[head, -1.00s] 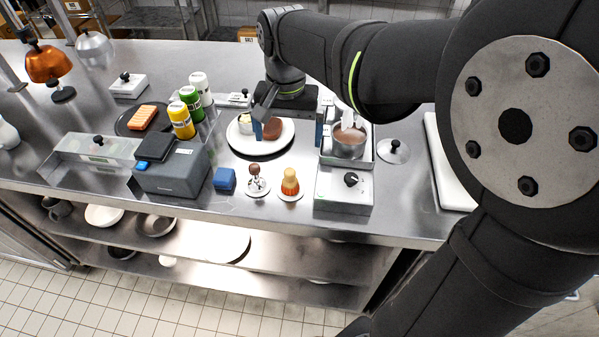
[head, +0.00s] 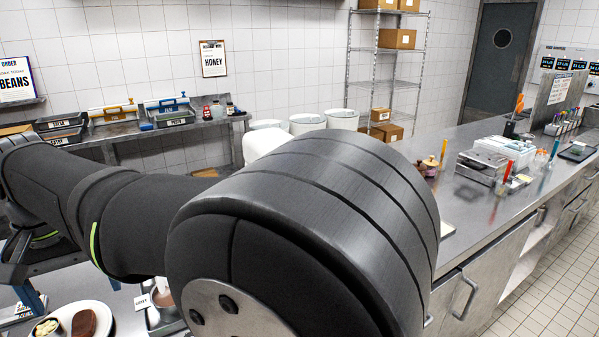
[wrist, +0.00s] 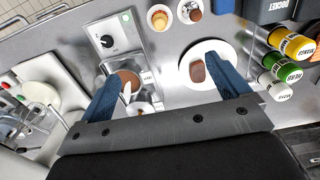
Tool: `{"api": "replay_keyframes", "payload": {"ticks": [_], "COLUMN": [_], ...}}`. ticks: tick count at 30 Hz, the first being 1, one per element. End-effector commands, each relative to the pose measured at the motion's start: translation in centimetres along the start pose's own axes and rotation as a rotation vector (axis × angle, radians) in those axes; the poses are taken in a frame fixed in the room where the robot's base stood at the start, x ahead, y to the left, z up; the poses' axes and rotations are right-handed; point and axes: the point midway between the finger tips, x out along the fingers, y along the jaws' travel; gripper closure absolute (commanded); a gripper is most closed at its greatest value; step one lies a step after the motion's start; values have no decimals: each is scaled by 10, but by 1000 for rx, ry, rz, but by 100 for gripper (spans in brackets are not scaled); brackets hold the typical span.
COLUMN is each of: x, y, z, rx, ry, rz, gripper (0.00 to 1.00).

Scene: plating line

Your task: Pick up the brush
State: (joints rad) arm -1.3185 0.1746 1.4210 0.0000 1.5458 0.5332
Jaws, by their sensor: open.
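My gripper (wrist: 164,72) shows in the wrist view with its two blue fingers wide apart and nothing between them in contact. It hangs above the counter, between a metal pot (wrist: 133,88) of brown stuff on the left and a white plate (wrist: 184,64) with a brown oval piece of food (wrist: 197,71) on the right. I cannot tell for sure which thing is the brush. A pale upright piece at the pot is unclear.
A grey box with a black knob (wrist: 107,41) stands near the left finger. Yellow and green bottles (wrist: 292,44) stand at the right. In the head view, my arm covers much of the near counter; the long right counter (head: 480,215) holds coloured tools and boxes.

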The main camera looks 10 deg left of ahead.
Motion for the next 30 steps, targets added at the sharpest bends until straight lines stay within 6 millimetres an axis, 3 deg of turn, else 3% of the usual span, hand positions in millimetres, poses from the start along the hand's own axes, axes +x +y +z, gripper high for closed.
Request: {"api": "replay_keyframes", "payload": {"ticks": [1,4,14,24,30], "x": [0,0,4,51,70], "y": [0,0,0,-2,-2], "z": [0,0,0,-1,0], "rx": [0,0,-28,-531,-748], "ry": [0,0,-1,-3,-1], "rz": [0,0,1,1,0], "gripper": [18,37,37,37,37]}}
